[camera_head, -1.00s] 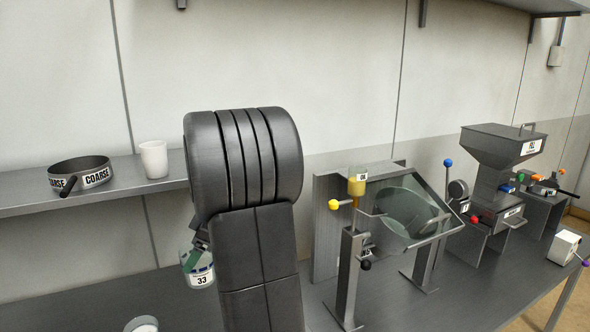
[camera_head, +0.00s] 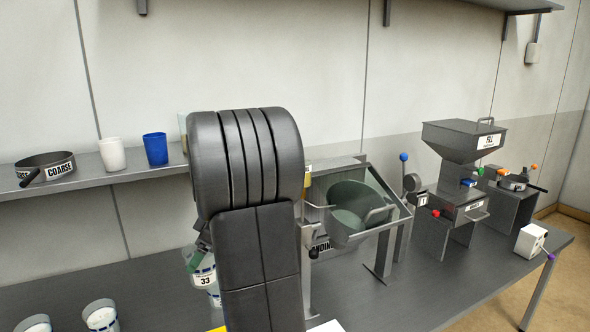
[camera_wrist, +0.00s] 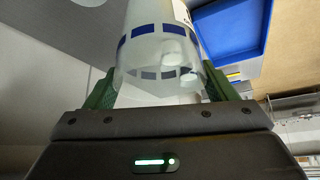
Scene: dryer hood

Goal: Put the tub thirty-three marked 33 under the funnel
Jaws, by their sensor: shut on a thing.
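My gripper (camera_head: 200,256) has green fingers and is shut on tub thirty-three (camera_head: 205,281), a clear tub with a white label marked 33 and blue marks. The tub hangs left of my arm, which hides part of it. In the wrist view the tub (camera_wrist: 158,45) sits between the green fingers of my gripper (camera_wrist: 160,88). A greenish translucent bowl-shaped piece (camera_head: 350,212) stands in a grey frame right of my arm. A dark hopper (camera_head: 462,140) tapers downward farther right. I cannot tell which of these is the funnel.
A shelf (camera_head: 90,188) at the left holds a COARSE sieve (camera_head: 45,168), a white cup (camera_head: 112,155) and a blue cup (camera_head: 156,149). Other tubs (camera_head: 101,315) stand at the bench's lower left. A blue tray (camera_wrist: 232,28) shows in the wrist view. The bench (camera_head: 430,285) is clear at front right.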

